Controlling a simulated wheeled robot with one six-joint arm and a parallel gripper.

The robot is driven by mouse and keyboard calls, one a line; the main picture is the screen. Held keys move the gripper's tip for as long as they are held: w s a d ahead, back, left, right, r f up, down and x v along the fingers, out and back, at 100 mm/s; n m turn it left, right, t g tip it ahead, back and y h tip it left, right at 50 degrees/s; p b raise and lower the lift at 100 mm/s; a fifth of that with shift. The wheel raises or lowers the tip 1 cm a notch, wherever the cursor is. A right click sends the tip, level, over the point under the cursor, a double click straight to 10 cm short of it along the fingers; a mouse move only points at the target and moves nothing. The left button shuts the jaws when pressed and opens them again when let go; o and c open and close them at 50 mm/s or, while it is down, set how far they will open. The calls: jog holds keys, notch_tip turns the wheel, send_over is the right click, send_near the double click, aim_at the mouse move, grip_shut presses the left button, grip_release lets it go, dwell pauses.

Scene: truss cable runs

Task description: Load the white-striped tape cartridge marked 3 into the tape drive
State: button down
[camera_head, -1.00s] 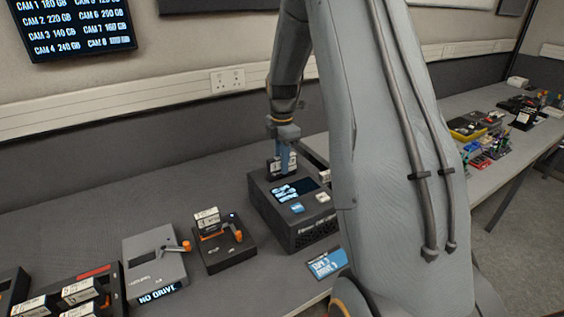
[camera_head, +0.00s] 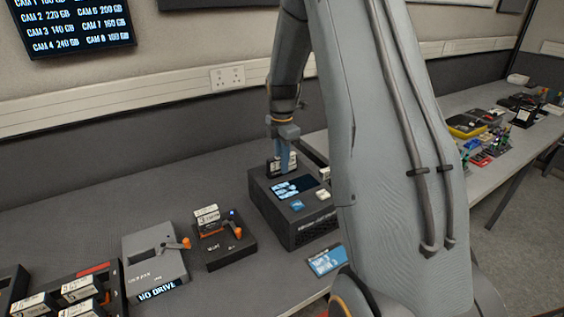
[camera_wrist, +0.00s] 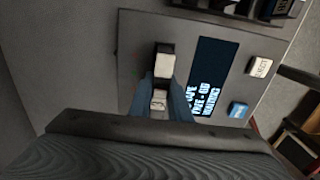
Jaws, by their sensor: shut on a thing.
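My gripper (camera_head: 286,168) points down at the back of the dark box with a screen (camera_head: 318,222). Its blue fingers are shut on a black cartridge with a white label (camera_head: 273,167), which stands upright at the box's top. The fingers cover part of it, and I cannot read its number or tell how deep it sits. In the wrist view a white label face (camera_wrist: 159,100) shows between the fingers, with another pale block (camera_wrist: 165,64) just beyond. The box's lit screen (camera_wrist: 205,88) sits beside the fingers, with a white button (camera_wrist: 260,66) and a blue button (camera_wrist: 238,109).
Left of the box are a black unit with an orange lever (camera_head: 222,246) holding a white-labelled cartridge (camera_head: 207,216), a grey unit reading "NO DRIVE" (camera_head: 150,262), and a rack of cartridges (camera_head: 80,288). A blue card (camera_head: 327,260) lies in front. The table behind is clear.

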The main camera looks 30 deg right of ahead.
jog(key=shift+f, duration=0.45)
jog(key=c, duration=1.6)
grip_release()
jog(key=shift+o, duration=0.6)
jog(key=shift+o, duration=1.1)
